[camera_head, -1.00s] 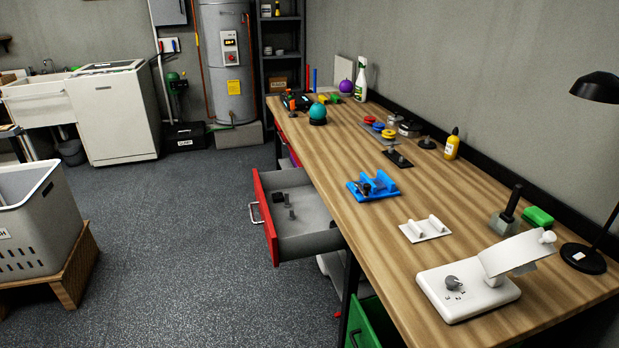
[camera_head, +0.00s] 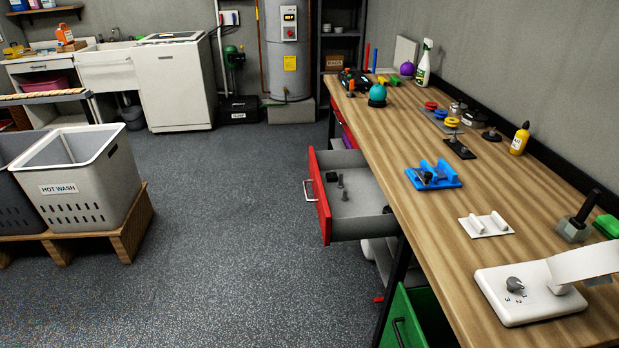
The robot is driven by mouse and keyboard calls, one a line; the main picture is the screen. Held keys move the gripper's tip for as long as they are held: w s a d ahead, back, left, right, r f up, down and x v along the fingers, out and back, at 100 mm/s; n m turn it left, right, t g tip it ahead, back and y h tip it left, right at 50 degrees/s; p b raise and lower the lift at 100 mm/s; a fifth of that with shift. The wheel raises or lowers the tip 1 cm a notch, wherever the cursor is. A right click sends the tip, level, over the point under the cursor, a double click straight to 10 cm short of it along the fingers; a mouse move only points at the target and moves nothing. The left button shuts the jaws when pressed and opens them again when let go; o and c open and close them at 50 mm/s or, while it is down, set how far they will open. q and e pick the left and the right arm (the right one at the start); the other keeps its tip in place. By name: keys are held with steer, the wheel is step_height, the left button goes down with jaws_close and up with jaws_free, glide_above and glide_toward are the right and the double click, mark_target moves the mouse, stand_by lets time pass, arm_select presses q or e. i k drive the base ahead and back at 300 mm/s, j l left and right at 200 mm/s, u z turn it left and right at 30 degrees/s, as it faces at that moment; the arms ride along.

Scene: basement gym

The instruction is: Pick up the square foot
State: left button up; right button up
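No gripper of mine is in view. I cannot tell for sure which thing is the square foot. The open red-fronted drawer (camera_head: 362,227) holds a small dark squarish piece (camera_head: 331,177) near its back left and upright grey bolt-like pieces (camera_head: 344,194). On the wooden workbench (camera_head: 440,207) lies a dark flat plate with short posts (camera_head: 459,148). A black round foot with a stud (camera_head: 491,135) stands beyond it to the right. A grey block with a black upright handle (camera_head: 573,229) stands near the right edge.
A blue fixture (camera_head: 433,175), a white plate with two rollers (camera_head: 487,224) and a white device with a dial (camera_head: 530,292) are on the bench. A green drawer (camera_head: 424,312) is partly open below. Laundry baskets (camera_head: 80,182) stand left; the floor between is clear.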

mark_target(331, 177)
steer(key=i+j+z, duration=0.15)
steer(key=z, duration=0.25)
steer(key=i+j+z, duration=0.1)
steer(key=z, duration=0.35)
steer(key=i+j+z, duration=0.15)
steer(key=j, duration=0.45)
steer(key=i+j+z, duration=0.15)
steer(key=j, duration=0.5)
steer(key=i+j+z, duration=0.15)
steer(key=j, duration=0.45)
steer(key=j+z, duration=0.2)
steer(key=j, duration=0.45)
